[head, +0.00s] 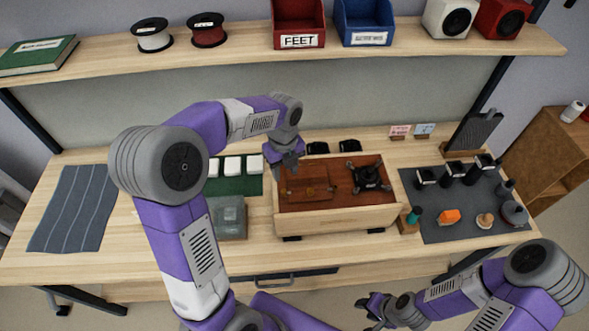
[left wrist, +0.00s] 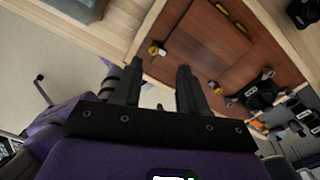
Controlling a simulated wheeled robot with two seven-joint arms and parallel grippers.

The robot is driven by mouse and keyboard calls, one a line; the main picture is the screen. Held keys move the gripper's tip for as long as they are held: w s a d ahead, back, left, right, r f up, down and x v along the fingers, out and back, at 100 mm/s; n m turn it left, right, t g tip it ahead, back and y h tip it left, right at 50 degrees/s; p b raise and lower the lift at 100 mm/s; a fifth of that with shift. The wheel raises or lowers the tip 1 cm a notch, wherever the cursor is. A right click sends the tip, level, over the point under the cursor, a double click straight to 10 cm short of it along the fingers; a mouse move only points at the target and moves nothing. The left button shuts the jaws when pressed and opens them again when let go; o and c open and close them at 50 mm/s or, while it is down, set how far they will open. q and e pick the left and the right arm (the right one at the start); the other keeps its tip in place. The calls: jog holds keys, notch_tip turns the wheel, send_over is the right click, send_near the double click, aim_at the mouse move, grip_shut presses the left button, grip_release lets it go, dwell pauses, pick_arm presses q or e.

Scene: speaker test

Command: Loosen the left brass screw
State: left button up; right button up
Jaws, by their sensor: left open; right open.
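An open wooden speaker cabinet (head: 340,218) lies on the bench with its reddish-brown inside facing up. A brown panel (head: 308,184) lies in its left half. In the left wrist view, two small brass-coloured pieces, one at the panel's edge (left wrist: 157,49) and one farther right (left wrist: 214,87), look like screws; I cannot be certain. My left gripper (head: 287,162) is open above the cabinet's back left corner; its spread fingers also show in the left wrist view (left wrist: 155,82), with nothing between them. My right gripper (head: 376,308) is open, low in front of the bench, apart from the cabinet.
A black frame-like part (head: 367,177) sits in the cabinet's right half. A dark mat (head: 462,228) with several tools and parts lies to the right. A green mat (head: 236,186) with white blocks and a clear box (head: 229,217) are on the left. A shelf (head: 240,54) runs above.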

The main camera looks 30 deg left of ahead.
aim_at(284, 191)
pick_arm(q)
jog(key=f, duration=0.2)
jog(key=s+f, duration=0.1)
jog(key=f, duration=0.1)
jog(key=f+b, duration=0.1)
jog(key=f, duration=0.2)
jog(key=shift+s, duration=0.15)
grip_shut()
